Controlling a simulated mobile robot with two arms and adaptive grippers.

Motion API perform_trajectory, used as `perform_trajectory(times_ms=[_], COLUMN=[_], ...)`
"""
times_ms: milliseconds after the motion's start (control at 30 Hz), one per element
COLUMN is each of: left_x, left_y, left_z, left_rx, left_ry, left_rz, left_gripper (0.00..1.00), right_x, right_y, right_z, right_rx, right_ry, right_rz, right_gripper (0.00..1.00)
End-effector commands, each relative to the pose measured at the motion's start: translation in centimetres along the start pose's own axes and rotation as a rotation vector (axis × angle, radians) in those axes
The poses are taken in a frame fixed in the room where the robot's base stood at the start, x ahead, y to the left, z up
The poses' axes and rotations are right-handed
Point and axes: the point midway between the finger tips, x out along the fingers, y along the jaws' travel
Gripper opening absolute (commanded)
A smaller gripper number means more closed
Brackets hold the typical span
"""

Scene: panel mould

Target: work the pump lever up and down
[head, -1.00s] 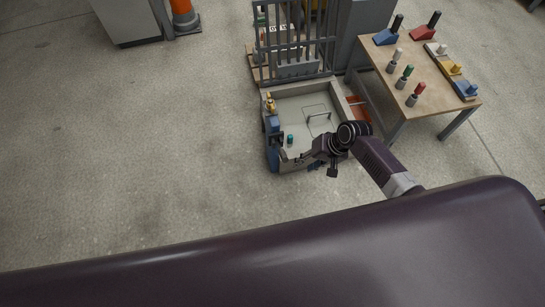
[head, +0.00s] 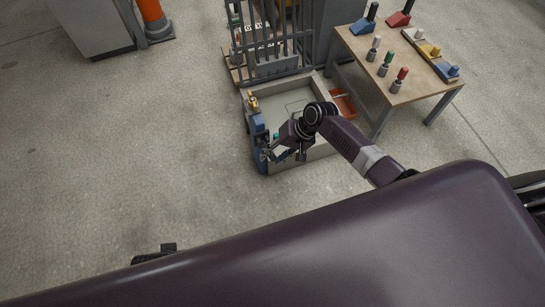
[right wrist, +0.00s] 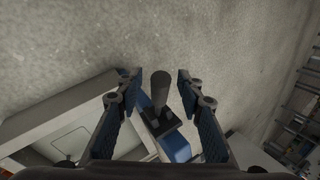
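The blue pump (head: 257,135) stands at the front left corner of the panel mould (head: 318,148) in the head view. In the right wrist view its lever is an upright black handle (right wrist: 161,90) on a black base plate, with the blue body (right wrist: 177,147) below. My right gripper (head: 285,156) is at the pump. In the right wrist view its fingers (right wrist: 157,78) are open, one on each side of the handle, with gaps visible. A dark piece (head: 155,253) at the lower left of the head view seems to be my left gripper; its fingers cannot be made out.
A barred rack (head: 275,50) stands behind the mould. A wooden table (head: 405,75) with coloured handles and blocks is to the right. An orange tray (head: 343,103) lies beside the mould. The floor at left is clear.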

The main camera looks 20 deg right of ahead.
Motion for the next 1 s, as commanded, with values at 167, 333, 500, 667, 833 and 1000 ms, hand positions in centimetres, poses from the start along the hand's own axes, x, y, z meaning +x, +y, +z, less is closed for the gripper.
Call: perform_trajectory(times_ms=[167, 333, 500, 667, 833, 1000], left_x=[-0.42, -0.43, -0.43, -0.42, -0.42, -0.40], left_y=[-0.04, -0.05, -0.04, -0.02, -0.01, -0.01], left_z=[-0.24, -0.24, -0.24, -0.25, -0.25, -0.25], left_rx=[0.000, 0.000, 0.000, 0.000, 0.000, 0.000], left_ry=[0.003, 0.003, 0.003, 0.003, 0.004, 0.004], left_rz=[-0.001, -0.001, -0.001, -0.001, 0.000, 0.000], left_gripper=[0.34, 0.34, 0.34, 0.34, 0.34, 0.34], right_x=[0.38, 0.37, 0.36, 0.36, 0.35, 0.36], right_y=[-0.02, -0.03, -0.03, -0.03, -0.01, 0.00], right_z=[0.00, 0.00, 0.01, 0.01, 0.02, 0.02], right_rx=[0.000, 0.000, 0.000, 0.000, 0.000, 0.000], right_ry=[0.000, 0.000, 0.000, 0.000, 0.000, 0.000], right_rz=[0.000, 0.000, 0.000, 0.000, 0.000, 0.000], right_gripper=[0.34, 0.34, 0.19, 0.01, 0.00, 0.00])
